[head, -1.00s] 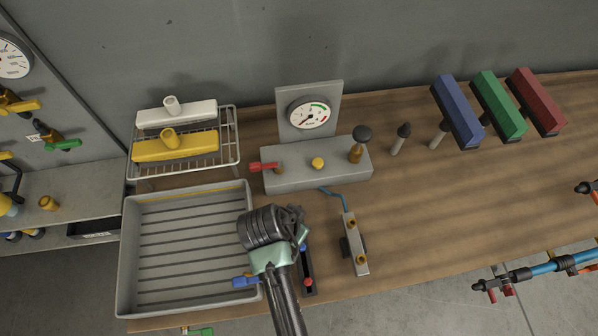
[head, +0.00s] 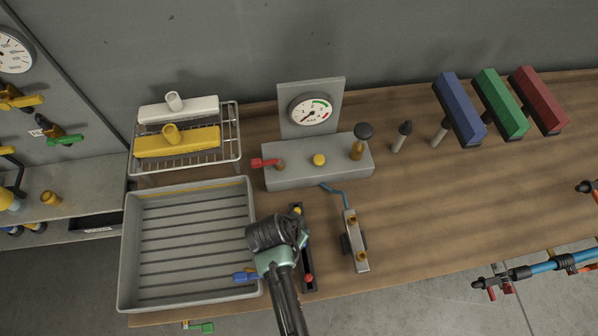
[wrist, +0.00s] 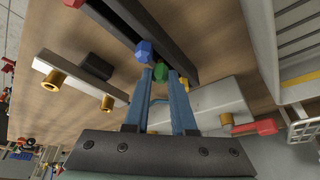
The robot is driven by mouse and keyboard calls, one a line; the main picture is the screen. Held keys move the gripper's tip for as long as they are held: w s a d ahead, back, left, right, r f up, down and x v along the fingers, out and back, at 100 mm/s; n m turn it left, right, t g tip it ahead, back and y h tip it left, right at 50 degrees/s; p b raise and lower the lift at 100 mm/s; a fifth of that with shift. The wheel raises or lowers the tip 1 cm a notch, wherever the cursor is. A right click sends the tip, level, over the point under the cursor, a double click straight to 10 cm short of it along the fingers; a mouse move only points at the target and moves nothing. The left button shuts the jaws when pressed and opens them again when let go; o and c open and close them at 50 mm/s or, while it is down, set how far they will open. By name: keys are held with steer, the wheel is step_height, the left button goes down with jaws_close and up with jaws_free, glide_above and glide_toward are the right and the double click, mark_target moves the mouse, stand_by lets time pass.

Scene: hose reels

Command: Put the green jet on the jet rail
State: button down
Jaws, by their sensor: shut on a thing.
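The green jet (wrist: 160,71) is a small green piece held between the blue fingertips of my gripper (wrist: 160,76) in the wrist view. The dark jet rail (wrist: 165,32) lies close beyond it. A blue jet (wrist: 143,50) and a red jet (wrist: 74,3) are at the rail. In the head view the rail (head: 309,262) lies just right of the grey tray, with a red jet (head: 308,278) near its front. My gripper (head: 278,235) covers part of the rail there and hides the green jet. I cannot tell whether the green jet touches the rail.
A manifold bar with brass fittings (head: 355,240) lies right of the rail. The gauge block (head: 320,172) stands behind.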

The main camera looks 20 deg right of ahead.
steer(key=shift+f, duration=0.3)
steer(key=c, duration=0.7)
jaws_free()
steer(key=shift+c, duration=0.2)
steer(key=shift+r, duration=0.15)
